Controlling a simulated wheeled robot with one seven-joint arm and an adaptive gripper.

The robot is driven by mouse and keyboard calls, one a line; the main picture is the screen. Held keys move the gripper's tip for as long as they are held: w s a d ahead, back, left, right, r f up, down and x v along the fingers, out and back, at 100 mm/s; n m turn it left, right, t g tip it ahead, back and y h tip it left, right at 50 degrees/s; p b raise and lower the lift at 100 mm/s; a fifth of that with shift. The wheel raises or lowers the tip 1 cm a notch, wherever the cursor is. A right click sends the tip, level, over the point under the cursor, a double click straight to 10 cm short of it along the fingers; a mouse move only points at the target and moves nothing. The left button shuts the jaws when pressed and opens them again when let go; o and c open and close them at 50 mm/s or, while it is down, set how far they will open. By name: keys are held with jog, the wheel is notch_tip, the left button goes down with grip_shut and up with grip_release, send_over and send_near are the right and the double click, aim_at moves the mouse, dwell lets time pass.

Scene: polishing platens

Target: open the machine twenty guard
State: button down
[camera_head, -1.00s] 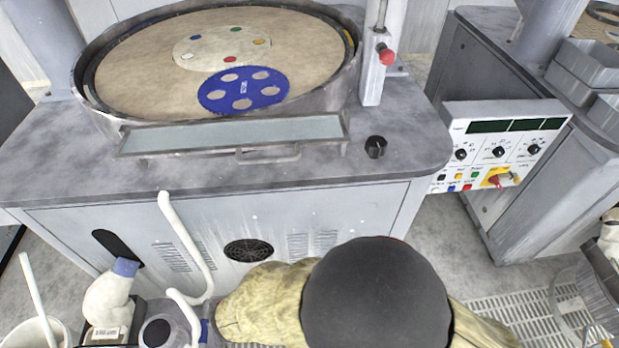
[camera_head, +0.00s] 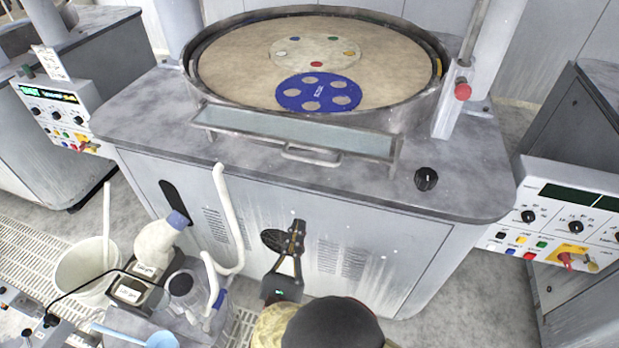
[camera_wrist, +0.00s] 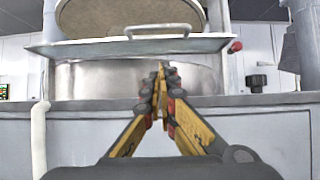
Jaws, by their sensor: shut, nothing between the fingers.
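A polishing machine stands in front of me with a round platen (camera_head: 240,75) in a metal rim. Its guard (camera_head: 290,132) is a flat translucent panel in a metal frame along the front of the rim, with a bar handle (camera_head: 312,156) on its front edge. I cannot read a machine number on it. My gripper (camera_head: 298,225) is shut and empty, in front of the cabinet and below the handle, apart from it. In the wrist view my fingers (camera_wrist: 160,72) point toward the guard (camera_wrist: 75,47), with the handle (camera_wrist: 158,29) above the fingertips.
A blue carrier disc (camera_head: 318,92) lies on the platen. A red button (camera_head: 462,92) sits on a post at right, and a black knob (camera_head: 426,179) on the tabletop. White hoses (camera_head: 228,215), a bottle (camera_head: 158,237) and a bucket (camera_head: 85,270) crowd the lower left. Control panels stand at both sides.

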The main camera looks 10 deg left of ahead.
jog(key=s+r+p+x, duration=0.1)
jog(key=r+x, duration=0.1)
jog(key=x, duration=1)
jog(key=shift+s+p, duration=0.15)
jog(key=shift+p, duration=0.2)
jog(key=shift+r, duration=0.2)
jog(key=r+g+p, duration=0.3)
jog(key=p, duration=0.6)
jog(key=shift+s+r+p, duration=0.2)
jog(key=shift+r+p, duration=0.05)
jog(key=shift+p, duration=0.1)
jog(key=shift+f, duration=0.2)
